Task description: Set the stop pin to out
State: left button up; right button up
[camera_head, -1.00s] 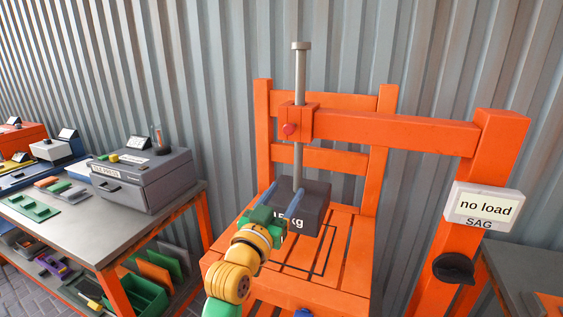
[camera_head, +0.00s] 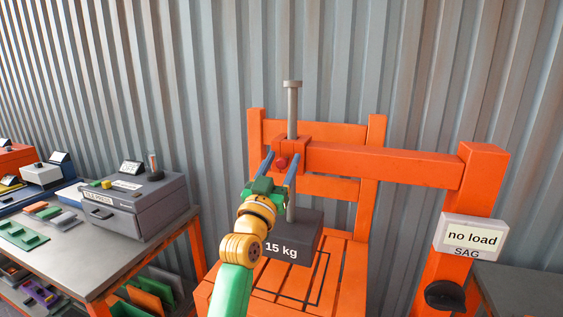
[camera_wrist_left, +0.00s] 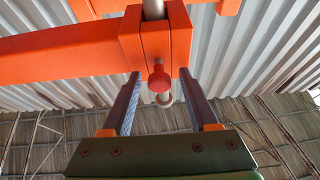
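The stop pin shows as a red round knob (camera_head: 281,164) on the front of the orange block around the grey vertical rod. In the left wrist view the red knob (camera_wrist_left: 159,82) is ahead, between the fingers. My left gripper (camera_head: 283,155) is open, its two blue fingers pointing up at the block, one on each side of the knob. In the left wrist view the left gripper (camera_wrist_left: 160,73) has a clear gap on both sides of the knob. I cannot tell how far the pin sticks out. My right gripper is not in view.
A dark 15 kg weight (camera_head: 303,242) hangs on the rod (camera_head: 292,130) above an orange slatted chair (camera_head: 347,262). The orange beam (camera_head: 400,164) runs right to a post with a "no load" display (camera_head: 470,238) and black knob (camera_head: 445,295). A grey bench (camera_head: 60,262) stands left.

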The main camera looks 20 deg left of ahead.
pick_arm(q)
grip_shut()
dwell(1.2)
